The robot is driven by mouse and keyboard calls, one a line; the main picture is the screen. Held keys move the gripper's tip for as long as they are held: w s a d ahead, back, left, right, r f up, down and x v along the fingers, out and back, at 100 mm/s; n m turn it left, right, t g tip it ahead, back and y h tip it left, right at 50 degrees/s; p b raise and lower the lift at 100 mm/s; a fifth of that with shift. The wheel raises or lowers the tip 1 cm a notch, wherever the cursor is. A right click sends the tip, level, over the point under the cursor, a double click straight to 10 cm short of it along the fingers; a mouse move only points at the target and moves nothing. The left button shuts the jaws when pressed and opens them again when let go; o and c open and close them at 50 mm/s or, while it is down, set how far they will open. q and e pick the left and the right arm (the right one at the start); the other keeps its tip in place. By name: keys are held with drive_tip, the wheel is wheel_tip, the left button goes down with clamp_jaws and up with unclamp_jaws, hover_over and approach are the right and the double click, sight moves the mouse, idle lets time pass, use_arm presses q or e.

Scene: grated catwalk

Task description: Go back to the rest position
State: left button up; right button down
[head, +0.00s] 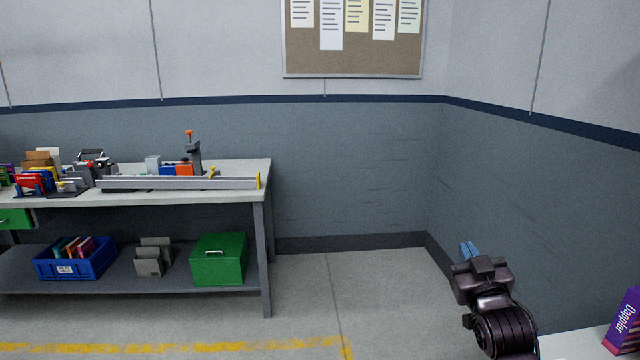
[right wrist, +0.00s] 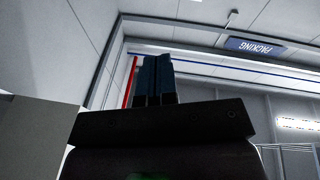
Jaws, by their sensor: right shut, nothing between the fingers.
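My right gripper (head: 469,250) is at the lower right of the head view, in front of the grey wall. Its blue fingers are together with nothing between them. The fingers (right wrist: 153,80) also show side by side in the right wrist view, pointing up toward the ceiling. My left gripper is in neither view.
A workbench (head: 262,170) with tools and boxes stands at the left. Its lower shelf holds a blue bin (head: 75,270) and a green box (head: 218,260). A white surface (head: 572,347) with a purple box (head: 624,322) is close at the lower right. The middle floor is clear.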

drive_tip(key=s+a+f+g+y, duration=0.1)
drive_tip(key=s+f+g, duration=0.1)
drive_tip(key=s+f, duration=0.6)
drive_tip(key=s+a+f+g, duration=0.1)
drive_tip(key=s+f+g, duration=0.3)
drive_tip(key=f, duration=0.9)
drive_tip(key=s+f+g, duration=0.1)
drive_tip(key=s+f, duration=0.6)
drive_tip(key=s, duration=0.2)
drive_tip(key=s+d+f+m+g, duration=0.1)
drive_tip(key=s+f+g, duration=0.1)
drive_tip(key=s+f, duration=0.4)
drive_tip(key=s, duration=0.4)
drive_tip(key=shift+s+d+f+h, duration=0.2)
drive_tip(key=shift+s+f+h, duration=0.05)
drive_tip(key=shift+f+h, duration=0.15)
